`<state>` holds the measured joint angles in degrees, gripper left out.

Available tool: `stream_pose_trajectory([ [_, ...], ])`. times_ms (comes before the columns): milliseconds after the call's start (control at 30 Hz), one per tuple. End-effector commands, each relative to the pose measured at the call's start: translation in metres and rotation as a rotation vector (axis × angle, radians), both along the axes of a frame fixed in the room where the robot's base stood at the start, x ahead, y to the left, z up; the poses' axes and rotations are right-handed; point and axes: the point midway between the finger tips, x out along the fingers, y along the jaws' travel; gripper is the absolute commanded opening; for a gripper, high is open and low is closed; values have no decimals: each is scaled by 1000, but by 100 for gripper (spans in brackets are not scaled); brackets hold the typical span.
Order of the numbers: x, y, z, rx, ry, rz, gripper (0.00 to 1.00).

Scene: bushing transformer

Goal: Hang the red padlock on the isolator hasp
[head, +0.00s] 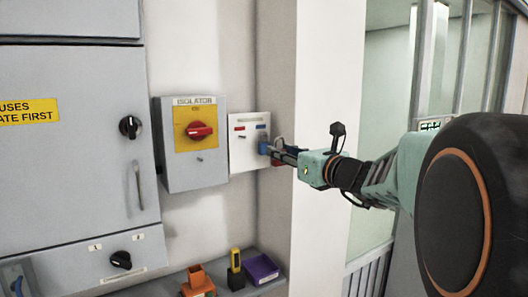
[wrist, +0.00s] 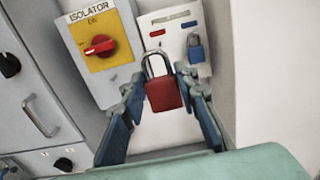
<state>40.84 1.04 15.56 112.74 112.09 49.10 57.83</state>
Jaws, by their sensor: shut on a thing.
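The red padlock (wrist: 164,95) is held upright between the fingertips of my gripper (wrist: 160,88) in the wrist view, with its metal shackle pointing up. In the head view my gripper (head: 281,154) is in front of the white padlock board, and only a little of the red padlock (head: 277,162) shows. The grey isolator box (head: 183,177) is on the wall to the left of the gripper. Its red rotary handle (head: 200,131) sits on a yellow plate. A small metal part (head: 199,159) sticks out below the handle; its shape as a hasp is too small to tell.
A blue padlock (wrist: 196,52) hangs on the white board (head: 240,155) under a blue label. A shelf below holds orange (head: 198,283) and purple (head: 262,269) bins and a yellow-black tool (head: 236,264). A wall pillar (head: 320,90) stands at right. A grey cabinet is at left.

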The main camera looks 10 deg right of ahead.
Motion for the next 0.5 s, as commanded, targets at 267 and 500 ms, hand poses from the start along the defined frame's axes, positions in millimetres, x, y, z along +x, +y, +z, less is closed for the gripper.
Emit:
stream_pose_trajectory([
  [267, -14, -5, 1, -2, -2, -1, 2],
  [500, -25, -9, 1, -1, -1, -2, 2],
])
